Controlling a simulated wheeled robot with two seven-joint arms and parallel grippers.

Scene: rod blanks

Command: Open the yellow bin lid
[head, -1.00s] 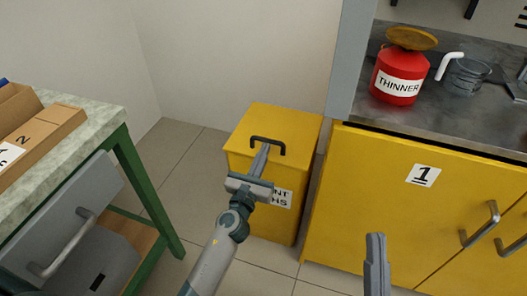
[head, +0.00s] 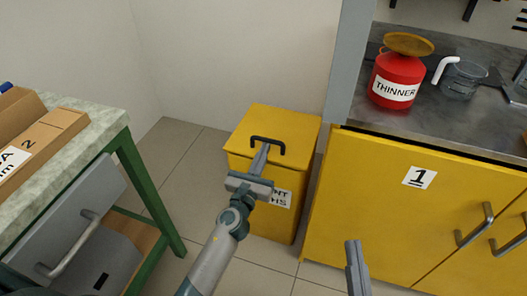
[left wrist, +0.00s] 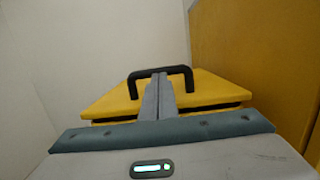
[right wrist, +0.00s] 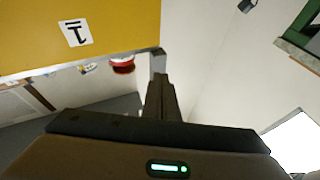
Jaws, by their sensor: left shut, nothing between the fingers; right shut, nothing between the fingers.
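The yellow bin (head: 268,220) stands on the floor against the wall, left of the yellow cabinet. Its lid (head: 245,128) looks closed in the head view, with a black bar handle (head: 268,140) on top. The lid (left wrist: 215,88) and handle (left wrist: 182,70) also show in the left wrist view, with a dark seam under the lid's front edge. My left gripper (head: 264,147) is shut, its fingertips at the handle's opening and nothing held. Whether they touch the handle or lid I cannot tell. My right gripper (head: 352,244) is shut and empty, in front of the cabinet.
The yellow cabinet (head: 385,215) with bar handles stands close to the bin's right side. A red thinner can (head: 398,78) and a glass beaker (head: 461,80) are on its counter. A green-legged workbench (head: 95,130) with a grey drawer (head: 70,225) is at left. Floor between is clear.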

